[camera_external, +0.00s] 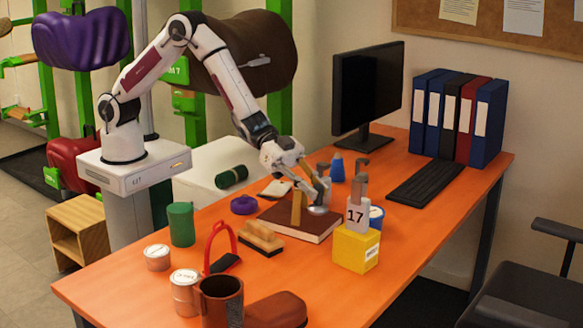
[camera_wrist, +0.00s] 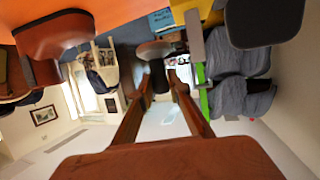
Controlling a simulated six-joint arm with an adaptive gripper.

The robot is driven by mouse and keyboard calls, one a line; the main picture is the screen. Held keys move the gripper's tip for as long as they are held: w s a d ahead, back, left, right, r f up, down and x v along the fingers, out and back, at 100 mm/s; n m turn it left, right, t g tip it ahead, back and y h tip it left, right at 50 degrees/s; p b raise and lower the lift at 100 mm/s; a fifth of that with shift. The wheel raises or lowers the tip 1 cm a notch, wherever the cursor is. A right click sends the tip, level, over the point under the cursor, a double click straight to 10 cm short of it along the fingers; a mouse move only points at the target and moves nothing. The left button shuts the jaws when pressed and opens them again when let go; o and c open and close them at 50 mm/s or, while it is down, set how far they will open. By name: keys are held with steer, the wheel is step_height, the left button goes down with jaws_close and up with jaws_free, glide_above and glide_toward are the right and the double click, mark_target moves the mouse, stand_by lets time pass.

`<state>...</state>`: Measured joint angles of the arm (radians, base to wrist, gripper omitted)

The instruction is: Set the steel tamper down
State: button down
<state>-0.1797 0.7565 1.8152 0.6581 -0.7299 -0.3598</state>
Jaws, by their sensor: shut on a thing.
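My gripper (camera_external: 312,200) is over the brown book (camera_external: 325,228) on the orange table. Its tan fingers point down and are shut on the steel tamper (camera_external: 318,210). The tamper's round silvery end shows low between the fingers, close above or on the book's cover; I cannot tell whether it touches. In the wrist view the two brown fingers run up the picture to a grey rounded piece (camera_wrist: 153,50), which seems to be the tamper. The fingers hide much of its handle.
A yellow block (camera_external: 356,248) with a tag marked 17 stands right of the book. A wooden brush (camera_external: 261,238), a purple ring (camera_external: 244,205) and a red-handled tool (camera_external: 220,245) lie left. A blue bottle (camera_external: 337,167) stands behind. Bare table shows at the front right.

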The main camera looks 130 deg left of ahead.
mark_target(321, 192)
steer(key=shift+w+d+f+m+g+h, duration=0.1)
steer(key=shift+w+d+m+g+h, duration=0.15)
steer(key=shift+w+m+h, duration=0.35)
steer(key=shift+w+d+m+g+h, duration=0.2)
steer(key=shift+w+d+h, duration=0.1)
steer(key=shift+w, duration=0.55)
steer(key=shift+w+d+f+m+g+h, duration=0.25)
steer(key=shift+w+d+m+h, duration=0.15)
steer(key=shift+w+m+h, duration=0.25)
steer(key=s+d+f+m+g+h, duration=0.2)
steer(key=s+d+m+g+h, duration=0.1)
steer(key=d+m+g+h, duration=0.2)
steer(key=shift+f+m+g+h, duration=0.5)
steer(key=shift+m+g, duration=0.3)
steer(key=shift+m, duration=0.35)
steer(key=shift+s+d+r, duration=0.1)
steer(key=shift+s, duration=0.05)
step_height(321, 192, down, 6)
steer(key=shift+f, duration=0.25)
